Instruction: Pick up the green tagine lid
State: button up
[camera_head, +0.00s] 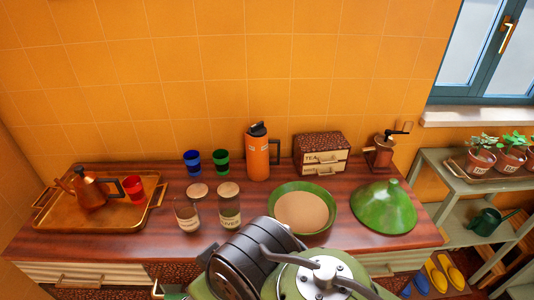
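The green tagine lid (384,208) is a cone with a knob on top. It rests upright on the right end of the wooden counter (110,245). The green tagine base (328,226), a round dish with a tan inside, sits just left of the lid, apart from it or nearly touching. My arm rises at the bottom middle, in front of the counter and below the dish. My gripper's fingers do not show in this view, so I cannot see what they hold.
Left of the dish stand two jars with wooden lids (229,205), blue and green cups (221,160) and an orange flask (258,155). A tea box (321,155) and a coffee grinder (380,150) stand behind. A brass tray (60,222) lies left. A plant shelf (440,175) stands right.

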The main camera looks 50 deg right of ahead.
aim_at(383, 206)
jog(key=z, duration=2.8)
